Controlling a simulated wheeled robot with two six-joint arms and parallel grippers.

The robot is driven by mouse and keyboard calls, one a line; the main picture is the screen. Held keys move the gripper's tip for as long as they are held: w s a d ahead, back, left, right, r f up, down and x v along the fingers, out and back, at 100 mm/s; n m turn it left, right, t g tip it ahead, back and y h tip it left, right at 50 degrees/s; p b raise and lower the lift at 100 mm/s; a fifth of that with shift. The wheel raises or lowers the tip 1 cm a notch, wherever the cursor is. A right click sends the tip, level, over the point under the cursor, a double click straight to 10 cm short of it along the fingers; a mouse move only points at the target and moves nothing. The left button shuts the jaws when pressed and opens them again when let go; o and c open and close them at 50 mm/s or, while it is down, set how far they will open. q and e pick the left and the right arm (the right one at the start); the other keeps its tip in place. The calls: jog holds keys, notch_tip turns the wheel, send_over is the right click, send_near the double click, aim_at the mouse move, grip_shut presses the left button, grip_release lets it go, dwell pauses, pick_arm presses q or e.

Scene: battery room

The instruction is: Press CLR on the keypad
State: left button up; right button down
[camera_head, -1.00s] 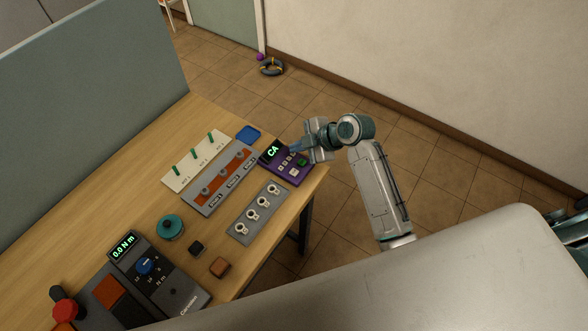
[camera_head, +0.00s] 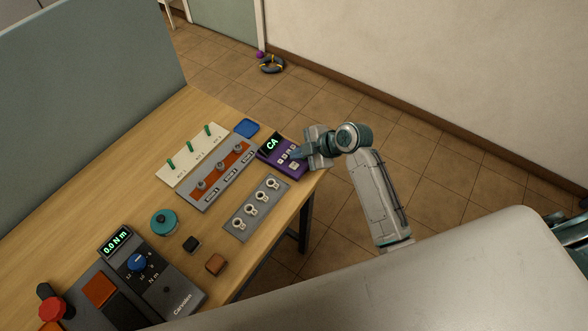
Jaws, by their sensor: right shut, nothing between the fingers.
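The purple keypad (camera_head: 270,157) sits near the far right corner of the wooden table, and its display (camera_head: 272,144) reads "CA" in green. Several light keys (camera_head: 285,158) show in its lower half. Their labels are too small to read, so I cannot tell which is CLR. My right gripper (camera_head: 299,152) is shut and empty, with its fingertips over the right part of the keypad. The gripper covers the green key. I cannot tell whether the fingertips touch a key. My left gripper is not in view.
A grey plate with several ring-topped pieces (camera_head: 235,229) lies in front of the keypad. A blue tray (camera_head: 246,128) is behind it. A red-and-grey panel (camera_head: 186,197), a teal round container (camera_head: 164,222) and a torque meter (camera_head: 173,283) stand further left.

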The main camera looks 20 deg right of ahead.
aim_at(298, 166)
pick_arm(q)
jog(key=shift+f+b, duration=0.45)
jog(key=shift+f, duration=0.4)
pick_arm(e)
jog(key=shift+f, duration=1.05)
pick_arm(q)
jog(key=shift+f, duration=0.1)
pick_arm(e)
jog(key=shift+f, duration=0.1)
pick_arm(q)
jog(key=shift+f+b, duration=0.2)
jog(key=shift+b, duration=0.1)
pick_arm(e)
jog(key=shift+f, duration=0.3)
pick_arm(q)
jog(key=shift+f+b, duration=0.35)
pick_arm(e)
jog(key=shift+f, duration=0.45)
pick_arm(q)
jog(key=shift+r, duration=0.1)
pick_arm(e)
jog(key=shift+r, duration=0.1)
pick_arm(q)
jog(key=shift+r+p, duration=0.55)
jog(key=shift+p, duration=0.1)
pick_arm(e)
jog(key=shift+r, duration=0.8)
